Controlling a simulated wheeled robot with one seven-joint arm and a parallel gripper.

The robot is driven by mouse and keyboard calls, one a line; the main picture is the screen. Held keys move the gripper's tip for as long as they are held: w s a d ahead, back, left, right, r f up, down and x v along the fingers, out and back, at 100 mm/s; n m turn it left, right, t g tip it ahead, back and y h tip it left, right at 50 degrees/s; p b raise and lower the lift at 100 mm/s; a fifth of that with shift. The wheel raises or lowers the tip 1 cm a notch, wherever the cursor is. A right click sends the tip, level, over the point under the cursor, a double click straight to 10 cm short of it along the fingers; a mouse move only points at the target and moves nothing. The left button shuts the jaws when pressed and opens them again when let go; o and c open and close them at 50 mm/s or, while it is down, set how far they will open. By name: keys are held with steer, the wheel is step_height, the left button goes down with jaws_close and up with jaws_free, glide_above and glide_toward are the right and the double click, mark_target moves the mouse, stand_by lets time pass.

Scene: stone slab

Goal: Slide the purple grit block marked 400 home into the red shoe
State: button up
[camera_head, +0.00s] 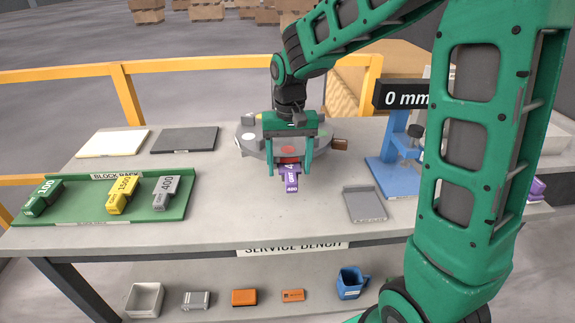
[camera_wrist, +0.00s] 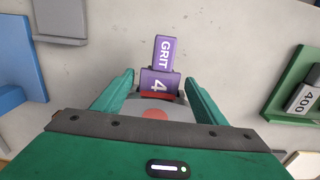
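The purple block (camera_head: 291,182) lies at the front edge of the round grey turntable (camera_head: 246,146), its narrow end pointing toward the bench front. In the wrist view the purple block (camera_wrist: 162,52) shows "GRIT" and a "4"; the rest of its number is hidden. The red shoe (camera_wrist: 158,96) shows as a thin red strip against the block's inner end. How deep the block sits in it cannot be told. My gripper (camera_head: 291,174) is over the shoe, pointing down. In the wrist view my gripper (camera_wrist: 160,78) has its fingers apart, with a visible gap on both sides of the block.
A green block rack (camera_head: 75,228) at left holds green, yellow and grey blocks; the grey block (camera_head: 165,192) also reads 400. A grey tray (camera_head: 364,205) and blue gauge stand (camera_head: 392,175) with a "0 mm" display are at right. Bench front centre-left is clear.

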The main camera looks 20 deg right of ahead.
mark_target(289, 167)
steer(key=shift+w+d+r, duration=0.1)
step_height(289, 167, up, 11)
steer(key=shift+f, duration=0.2)
stand_by(0.4)
steer(key=shift+c, duration=0.3)
